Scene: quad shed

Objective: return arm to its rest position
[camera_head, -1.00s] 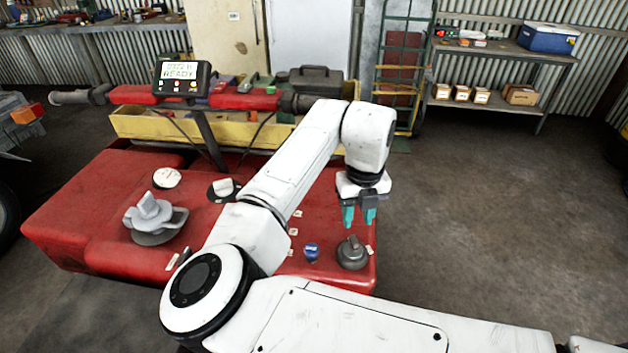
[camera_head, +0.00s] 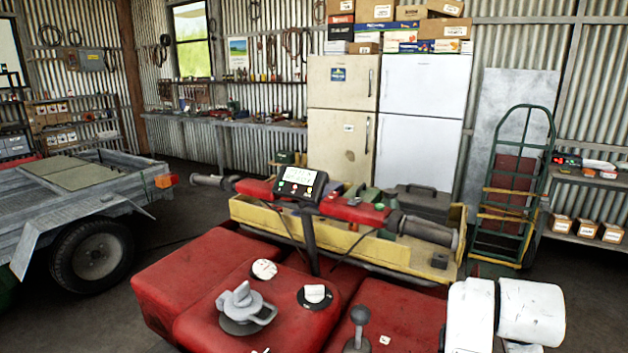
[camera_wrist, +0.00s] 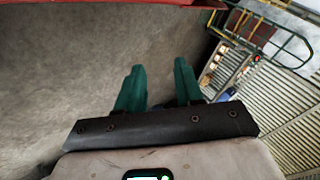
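My gripper (camera_wrist: 158,90) shows in the wrist view with two green fingers standing apart and nothing between them. In the head view only white links of my arm show at the lower right; the gripper itself is out of that picture. Below the fingers in the wrist view lies bare grey floor (camera_wrist: 80,60), with a red edge (camera_wrist: 130,2) along the top.
The red quad body (camera_head: 180,290) with a grey cap, knob and lever stands in front. Behind its handlebar and display (camera_head: 301,183) sits a yellow crate (camera_head: 350,246). A green hand truck (camera_head: 515,190) stands right, a trailer (camera_head: 90,210) left. Two fridges (camera_head: 425,110) stand behind.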

